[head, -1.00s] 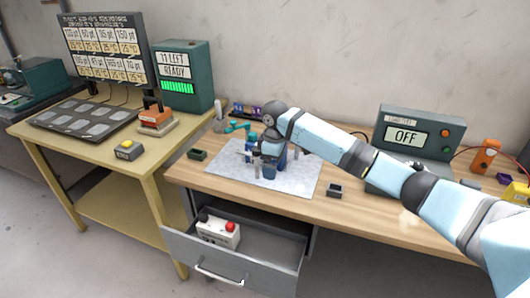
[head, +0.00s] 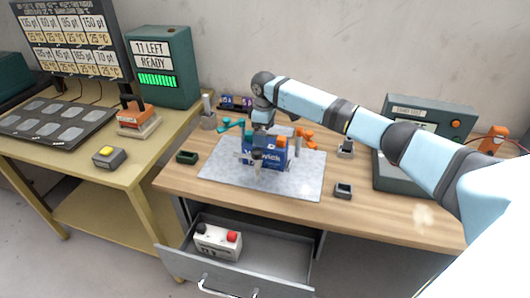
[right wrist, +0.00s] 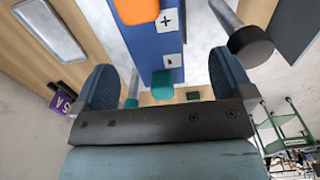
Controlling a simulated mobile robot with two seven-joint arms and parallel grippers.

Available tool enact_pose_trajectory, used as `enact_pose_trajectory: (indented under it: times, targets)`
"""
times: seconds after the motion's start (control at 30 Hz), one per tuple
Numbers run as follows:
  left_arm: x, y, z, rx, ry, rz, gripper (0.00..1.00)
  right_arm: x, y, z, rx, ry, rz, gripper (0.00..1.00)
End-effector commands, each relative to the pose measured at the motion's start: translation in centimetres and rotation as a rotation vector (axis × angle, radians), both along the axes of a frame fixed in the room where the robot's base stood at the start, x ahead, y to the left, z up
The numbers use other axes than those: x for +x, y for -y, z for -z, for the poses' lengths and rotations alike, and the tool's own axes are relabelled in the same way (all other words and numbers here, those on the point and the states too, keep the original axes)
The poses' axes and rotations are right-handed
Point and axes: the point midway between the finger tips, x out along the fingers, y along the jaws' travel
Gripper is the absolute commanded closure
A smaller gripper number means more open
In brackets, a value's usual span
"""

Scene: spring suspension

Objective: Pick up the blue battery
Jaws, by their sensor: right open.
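The blue battery (head: 270,154) stands upright on the grey mat, with white lettering on its front. In the right wrist view its blue top (right wrist: 190,62) lies between my fingers, with plus and minus labels, an orange cap and a teal cap. My right gripper (head: 262,128) comes from above and is at the battery's top. Its two fingers (right wrist: 165,85) are open, one on each side of the battery. I cannot tell whether they touch it. My left gripper is not in view.
A teal clamp (head: 230,125) and an orange clamp (head: 307,138) flank the battery. A rod with a dark cap (right wrist: 250,45) stands close to one finger. The open drawer (head: 275,262) holds a white battery (head: 217,240). Small trays (head: 343,191) sit on the bench.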

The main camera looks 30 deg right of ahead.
Motion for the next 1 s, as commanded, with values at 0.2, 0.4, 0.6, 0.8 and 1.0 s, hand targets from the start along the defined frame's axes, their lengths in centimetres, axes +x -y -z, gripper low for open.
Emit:
enact_pose_trajectory:
  times: [0.2,0.4,0.6,0.8,1.0]
  targets:
    - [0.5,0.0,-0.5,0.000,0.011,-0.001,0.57,0.0,0.1,1.5,0.000,0.000,0.000,0.01]
    - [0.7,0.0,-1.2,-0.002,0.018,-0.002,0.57,0.1,0.7,4.4,-0.001,-0.001,0.001,0.01]
    - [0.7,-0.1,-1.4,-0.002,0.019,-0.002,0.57,0.1,0.6,6.3,0.001,0.001,0.000,0.01]
    - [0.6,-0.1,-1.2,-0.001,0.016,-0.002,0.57,0.1,0.6,6.3,0.001,0.001,0.000,0.01]
    - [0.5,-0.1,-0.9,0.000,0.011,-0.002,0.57,0.1,0.6,6.3,0.000,0.001,0.000,0.42]
